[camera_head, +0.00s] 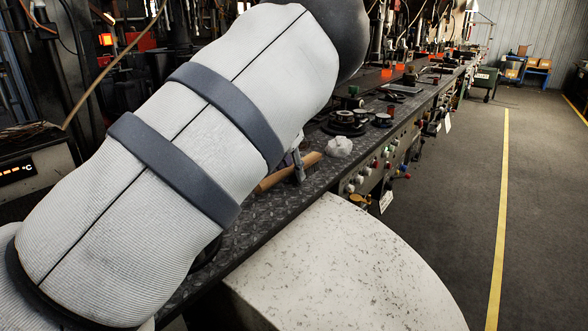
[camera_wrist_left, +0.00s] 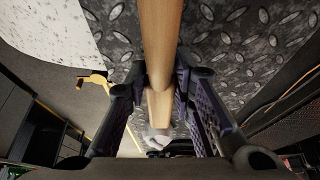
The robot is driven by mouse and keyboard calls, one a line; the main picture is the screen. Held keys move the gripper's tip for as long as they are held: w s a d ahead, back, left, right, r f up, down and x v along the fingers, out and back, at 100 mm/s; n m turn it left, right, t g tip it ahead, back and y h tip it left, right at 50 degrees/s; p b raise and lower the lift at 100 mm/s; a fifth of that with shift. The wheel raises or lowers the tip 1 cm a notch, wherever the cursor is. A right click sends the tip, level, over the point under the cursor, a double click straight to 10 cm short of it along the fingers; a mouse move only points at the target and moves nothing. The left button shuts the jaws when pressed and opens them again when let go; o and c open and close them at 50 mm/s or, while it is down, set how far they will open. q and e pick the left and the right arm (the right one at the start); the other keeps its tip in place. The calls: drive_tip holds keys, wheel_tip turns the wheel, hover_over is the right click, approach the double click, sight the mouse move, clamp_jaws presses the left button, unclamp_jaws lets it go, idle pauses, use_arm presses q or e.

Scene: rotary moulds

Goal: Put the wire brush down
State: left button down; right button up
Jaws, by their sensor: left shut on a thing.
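The wire brush shows as a wooden handle (camera_head: 311,159) just past my left forearm in the head view. The handle (camera_wrist_left: 160,30) also runs down the middle of the left wrist view. My left gripper (camera_head: 298,164) is shut on it, with a purple-grey finger on each side in the wrist view (camera_wrist_left: 161,78). The brush is over the dark diamond-plate bench top (camera_head: 262,215). I cannot tell whether it touches the plate. Its bristles are not clearly visible, and my forearm hides part of the handle. My right gripper is not in view.
A crumpled white lump (camera_head: 339,147) lies on the bench just beyond the brush. Dark round parts (camera_head: 346,120) stand farther along. A speckled pale rounded surface (camera_head: 345,265) is in front of the bench. Knobs and buttons (camera_head: 386,165) line the bench's front face.

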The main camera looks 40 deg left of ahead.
use_arm(q)
drive_tip(key=shift+f, duration=0.1)
drive_tip(key=c, duration=1.4)
unclamp_jaws()
drive_tip(key=shift+o, duration=0.2)
drive_tip(key=v, duration=1.2)
drive_tip(key=shift+d, duration=0.1)
